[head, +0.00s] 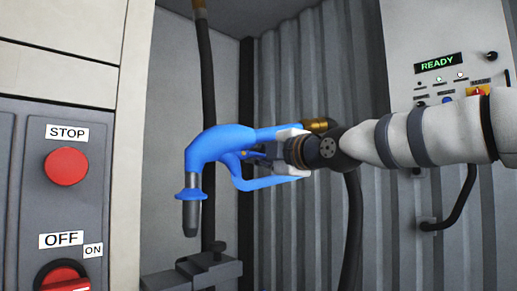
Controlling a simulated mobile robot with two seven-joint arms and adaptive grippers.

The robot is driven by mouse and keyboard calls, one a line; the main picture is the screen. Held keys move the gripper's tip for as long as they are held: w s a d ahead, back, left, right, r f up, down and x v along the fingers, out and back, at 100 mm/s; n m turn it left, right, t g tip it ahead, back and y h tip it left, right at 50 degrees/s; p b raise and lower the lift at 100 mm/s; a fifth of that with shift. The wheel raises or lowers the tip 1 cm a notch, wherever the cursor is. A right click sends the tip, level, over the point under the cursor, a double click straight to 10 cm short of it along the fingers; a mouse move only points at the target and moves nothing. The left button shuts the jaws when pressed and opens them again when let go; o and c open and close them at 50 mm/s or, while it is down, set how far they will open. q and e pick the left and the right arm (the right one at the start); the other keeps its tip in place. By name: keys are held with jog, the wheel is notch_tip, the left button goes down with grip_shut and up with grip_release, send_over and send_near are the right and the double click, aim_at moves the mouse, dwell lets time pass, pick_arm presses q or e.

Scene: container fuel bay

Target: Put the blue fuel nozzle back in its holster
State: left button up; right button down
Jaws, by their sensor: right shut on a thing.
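The blue fuel nozzle (212,145) hangs in the air at the middle of the head view, its dark spout (191,217) pointing down. My right gripper (293,153) is shut on the nozzle's handle; its arm comes in from the right. The brass hose fitting (318,125) shows behind the gripper, and the black hose (354,225) hangs below it. A grey metal bracket (215,272), perhaps the holster, stands below the spout and apart from it. I cannot make out an opening in it. My left gripper is not in view.
At the left, a dark panel holds a red STOP button (67,166) and a red OFF/ON switch (62,278). A white control cabinet with a READY display (438,64) and a black door handle (449,207) is at the right. Corrugated wall (300,235) lies behind.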

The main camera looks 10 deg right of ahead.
notch_tip(320, 180, down, 2)
jog(key=shift+w+f, duration=0.1)
jog(key=shift+f, duration=0.4)
jog(key=shift+f, duration=0.3)
jog(key=shift+f, duration=1.45)
